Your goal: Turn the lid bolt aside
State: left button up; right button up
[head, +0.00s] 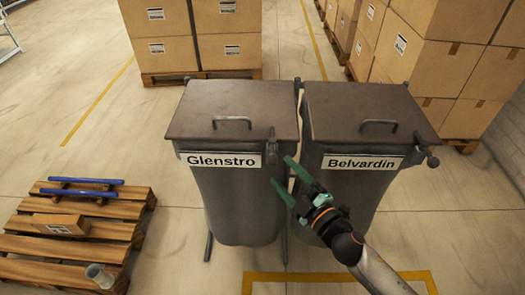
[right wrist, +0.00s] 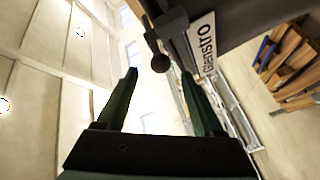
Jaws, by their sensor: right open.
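Two dark grey bins stand side by side, labelled Glenstro (head: 240,205) and Belvardin (head: 345,195); both lids are down. A bolt (head: 272,150) sits at the front right corner of the Glenstro lid. In the right wrist view its round dark knob (right wrist: 160,63) shows between my fingertips, near the Glenstro label (right wrist: 203,42). A second bolt (head: 431,158) with a round knob sits at the right corner of the Belvardin lid. My right gripper (head: 282,171) is open in front of the Glenstro bolt, its green fingers either side of it; contact cannot be told. My left gripper is out of view.
A wooden pallet (head: 75,228) at the left holds a carton (head: 60,224), blue bars (head: 85,181) and a grey cup-like piece (head: 100,275). Stacked cartons (head: 430,50) stand behind and to the right. Yellow lines mark the floor. Open floor lies between the pallet and bins.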

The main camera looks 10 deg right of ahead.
aim_at(272, 144)
jog(key=x, duration=0.9)
jog(key=shift+c, duration=0.4)
grip_shut()
jog(key=shift+f, duration=0.1)
dwell(0.8)
